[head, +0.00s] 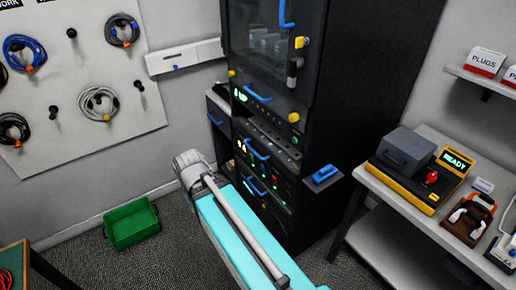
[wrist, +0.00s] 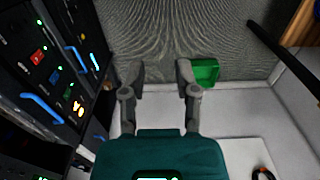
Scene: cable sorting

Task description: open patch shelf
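The black equipment rack (head: 345,70) stands in the middle of the head view. Its front has several blue handles, including an upper one (head: 257,94), a middle one (head: 257,150) and a lower one (head: 255,188). I cannot tell which unit is the patch shelf. In the wrist view, the rack front (wrist: 28,75) with lit buttons is at the left, with a long blue handle (wrist: 42,108). My gripper (wrist: 160,68) is open and empty, apart from the rack front, with floor behind its fingers. The gripper is not clearly visible in the head view.
A green bin (head: 131,224) is on the floor left of my arm and also shows in the wrist view (wrist: 205,72). A white pegboard (head: 75,75) with coiled cables hangs at the left. A table (head: 385,240) with devices stands right of the rack.

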